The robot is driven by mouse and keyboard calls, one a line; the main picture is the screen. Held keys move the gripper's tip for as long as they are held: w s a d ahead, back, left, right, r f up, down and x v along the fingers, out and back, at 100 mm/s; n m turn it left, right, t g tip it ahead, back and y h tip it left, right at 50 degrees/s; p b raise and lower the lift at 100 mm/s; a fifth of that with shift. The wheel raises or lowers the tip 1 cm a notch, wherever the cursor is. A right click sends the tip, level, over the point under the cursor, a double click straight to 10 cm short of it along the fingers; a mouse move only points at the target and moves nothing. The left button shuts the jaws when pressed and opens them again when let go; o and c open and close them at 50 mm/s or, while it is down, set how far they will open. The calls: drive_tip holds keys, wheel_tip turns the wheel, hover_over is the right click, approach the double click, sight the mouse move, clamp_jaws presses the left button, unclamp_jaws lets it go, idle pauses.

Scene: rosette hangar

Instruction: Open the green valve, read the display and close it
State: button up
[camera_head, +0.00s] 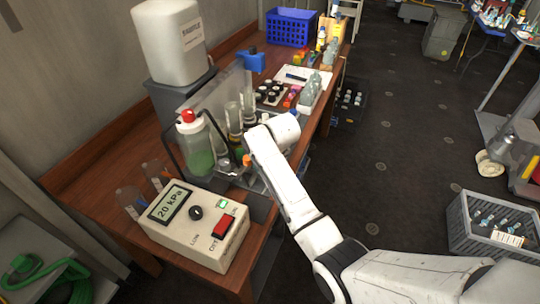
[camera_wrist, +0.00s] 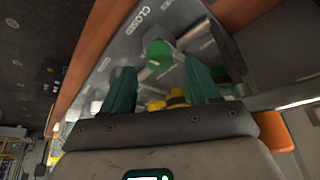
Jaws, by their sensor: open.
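The green valve (camera_wrist: 158,52) shows in the wrist view as a round green knob on a grey metal panel (camera_wrist: 185,18). The word "CLOSED" is printed on the panel near it. My gripper (camera_wrist: 160,64) is open, with one dark green finger on each side of the valve in the picture. I cannot tell whether the fingers touch it. In the head view my arm covers this spot, and the valve is not clearly seen. The display (camera_head: 170,203) reads "20 kPa" on a cream control box (camera_head: 195,238) at the bench's near end.
A bottle with green liquid (camera_head: 196,145) and clear tubes stand close to my gripper on the wooden bench (camera_head: 85,185). A white canister (camera_head: 172,42) stands behind. A blue crate (camera_head: 291,27) is at the far end. A grey crate (camera_head: 495,232) stands on the floor right.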

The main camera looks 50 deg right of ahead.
drive_tip(key=v, duration=0.8)
drive_tip(key=shift+r+b, duration=0.2)
drive_tip(key=shift+b, duration=0.2)
drive_tip(key=shift+f, duration=0.1)
